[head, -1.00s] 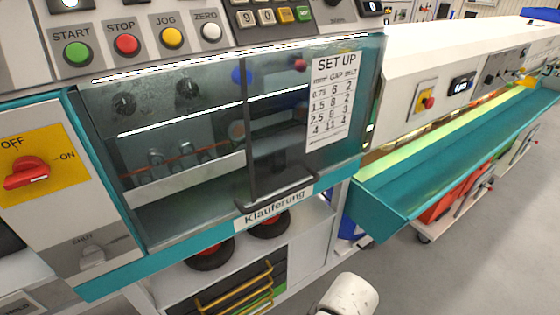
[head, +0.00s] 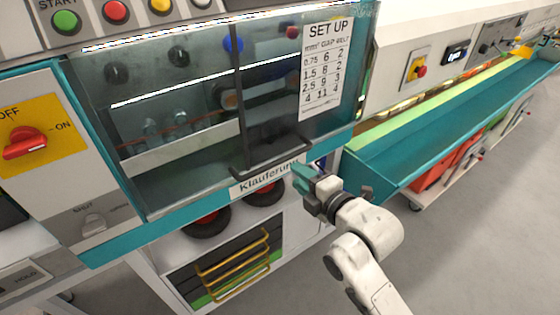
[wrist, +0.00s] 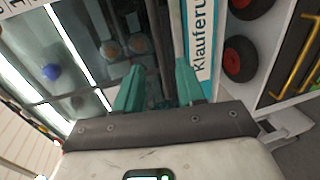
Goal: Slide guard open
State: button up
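The guard (head: 180,115) is a clear, dark-tinted panel across the machine front, with a dark vertical bar in its middle. It looks closed, with rollers and knobs showing behind it. Its dark bar handle (head: 275,158) is at the lower edge, right of middle, above the "Klauferung" label (head: 262,181). My gripper (head: 303,178), with teal fingers, is just below the handle's right end. In the wrist view my gripper (wrist: 160,85) is open, its fingers apart, with a dark bar and panel beyond them. I cannot tell whether the fingers touch the handle.
A red OFF/ON switch (head: 26,142) is on the left, with a lever (head: 93,222) below it. Several push buttons line the top. A teal trough (head: 440,140) juts out on the right. Reels (head: 208,220) sit on the shelf below. Grey floor is clear at lower right.

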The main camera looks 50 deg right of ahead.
aim_at(280, 163)
jog(key=x, duration=0.9)
jog(key=shift+w+f+p, duration=0.15)
jog(key=shift+w+p, duration=0.15)
jog(key=shift+c, duration=0.2)
grip_shut()
